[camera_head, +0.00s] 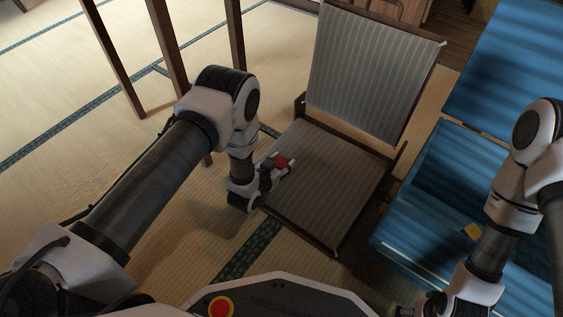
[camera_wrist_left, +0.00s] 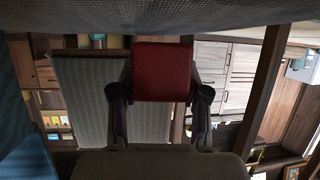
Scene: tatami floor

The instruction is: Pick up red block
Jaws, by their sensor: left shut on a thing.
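The red block (camera_head: 281,161) is between the fingers of my left gripper (camera_head: 284,163), over the grey striped seat of a low chair (camera_head: 335,195). In the left wrist view the red block (camera_wrist_left: 162,72) sits between the two dark fingers of my left gripper (camera_wrist_left: 161,90), which are shut on it. The head view does not show clearly whether the block touches the seat. My right arm (camera_head: 515,190) is at the right of the head view, and its gripper's fingers are not clearly visible.
The chair's striped backrest (camera_head: 372,75) rises behind the seat. Blue seating (camera_head: 450,165) stands at the right, with a small yellow object (camera_head: 472,231) on it. Dark wooden legs (camera_head: 165,45) stand on the tatami (camera_head: 60,100) at the upper left. Open tatami lies at the left.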

